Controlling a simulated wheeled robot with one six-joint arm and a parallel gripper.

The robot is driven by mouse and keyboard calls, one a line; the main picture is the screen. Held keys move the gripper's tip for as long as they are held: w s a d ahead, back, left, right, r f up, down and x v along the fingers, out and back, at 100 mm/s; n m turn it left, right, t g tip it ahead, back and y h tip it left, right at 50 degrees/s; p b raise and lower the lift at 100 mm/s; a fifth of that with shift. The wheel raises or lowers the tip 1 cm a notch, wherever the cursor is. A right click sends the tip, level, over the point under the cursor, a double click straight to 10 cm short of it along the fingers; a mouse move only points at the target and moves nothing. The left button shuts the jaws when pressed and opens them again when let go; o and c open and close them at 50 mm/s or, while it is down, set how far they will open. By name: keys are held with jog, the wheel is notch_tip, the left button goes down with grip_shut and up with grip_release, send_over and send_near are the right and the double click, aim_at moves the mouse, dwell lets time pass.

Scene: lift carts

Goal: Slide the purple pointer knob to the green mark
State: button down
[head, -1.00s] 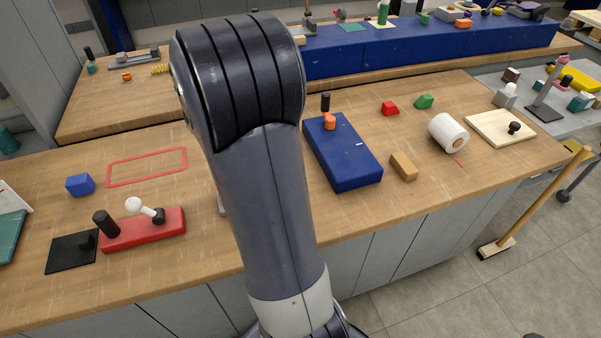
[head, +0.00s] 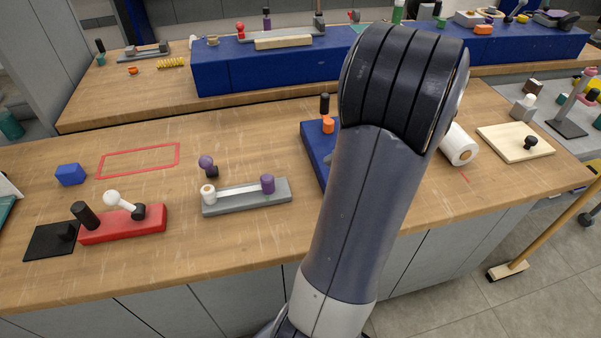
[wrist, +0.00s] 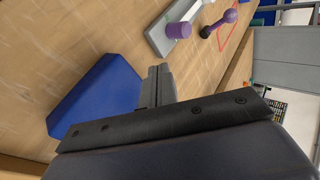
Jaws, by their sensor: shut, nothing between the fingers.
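A grey plate (head: 225,206) with a light slot lies on the front bench. A purple cylindrical knob (head: 268,184) stands at the slot's right end, and a white post stands at its left end. A small green mark (head: 268,198) shows on the plate just in front of the knob. The wrist view also shows the purple knob (wrist: 179,30) on the grey plate (wrist: 160,38), beyond my fingers and apart from them. My gripper (wrist: 159,78) is shut and empty, close to a blue block. In the head view my arm hides the gripper.
A purple ball on a dark base (head: 206,163) stands behind the plate. A red fixture (head: 125,224) is to its left. A blue block with an orange knob (head: 312,142) is to its right, partly behind my arm. Bare bench lies between plate and blue block.

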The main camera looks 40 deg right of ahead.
aim_at(268, 183)
jog(key=x, duration=0.9)
jog(key=shift+a, duration=0.1)
jog(key=w+a, duration=0.1)
jog(key=w+a+p, duration=0.1)
jog(key=shift+w+a+f, duration=0.2)
jog(key=shift+w, duration=0.1)
jog(key=shift+w+a, duration=0.35)
jog(key=shift+w, duration=0.05)
jog(key=shift+f, duration=0.1)
jog(key=shift+w+a+b, duration=0.4)
jog(key=shift+a+b, duration=0.1)
jog(key=shift+b, duration=0.1)
jog(key=shift+a, duration=0.1)
